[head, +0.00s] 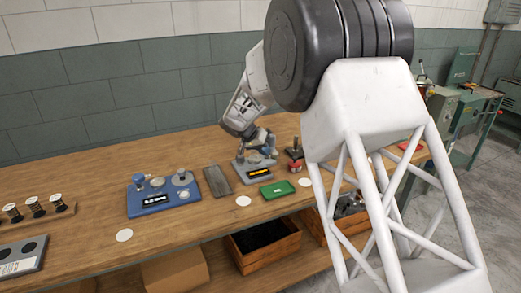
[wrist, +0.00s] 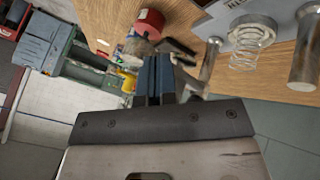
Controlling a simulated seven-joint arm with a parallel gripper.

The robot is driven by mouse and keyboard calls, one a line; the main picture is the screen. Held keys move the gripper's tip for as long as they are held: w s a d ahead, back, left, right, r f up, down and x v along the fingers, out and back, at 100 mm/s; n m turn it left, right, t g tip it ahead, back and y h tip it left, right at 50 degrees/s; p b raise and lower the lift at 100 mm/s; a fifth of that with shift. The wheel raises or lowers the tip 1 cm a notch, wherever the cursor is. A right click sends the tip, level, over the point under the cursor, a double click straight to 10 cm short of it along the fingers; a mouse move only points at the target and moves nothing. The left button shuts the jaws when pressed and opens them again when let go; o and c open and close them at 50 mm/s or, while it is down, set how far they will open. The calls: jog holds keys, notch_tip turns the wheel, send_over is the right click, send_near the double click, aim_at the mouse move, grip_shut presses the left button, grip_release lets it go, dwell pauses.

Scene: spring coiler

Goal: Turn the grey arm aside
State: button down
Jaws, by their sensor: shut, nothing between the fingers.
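My gripper (head: 262,148) is over the grey-based device (head: 252,172) with an orange label, at the back of the bench. In the wrist view the fingertips (wrist: 155,78) are together with nothing seen between them. A coil spring (wrist: 248,48) shows at the upper right, under a round metal disc on a grey plate (wrist: 220,22). Metal posts (wrist: 305,50) stand on either side of the spring, apart from the fingers. I cannot tell which part is the grey arm; my gripper covers much of the device in the head view.
A blue device (head: 150,205) with round metal parts stands to the left, then a grey plate (head: 217,181). A green tray (head: 278,190) is in front, a red part (head: 295,167) to the right. Wooden crates (head: 262,248) sit on the lower shelf.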

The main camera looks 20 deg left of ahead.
jog(key=shift+d, duration=0.15)
jog(key=shift+w+d+n+t+y, duration=0.25)
jog(key=shift+d+n+t+y, duration=0.05)
jog(key=shift+d+n, duration=0.4)
jog(key=shift+w+d, duration=0.35)
jog(key=shift+d, duration=0.4)
jog(key=shift+s+a, duration=0.25)
jog(key=shift+a, duration=0.5)
send_near(275, 151)
jog(key=s+a, duration=0.1)
jog(key=s+a+r, duration=0.1)
jog(key=a, duration=0.1)
jog(key=shift+s+a+r, duration=0.1)
jog(key=shift+s+a, duration=0.2)
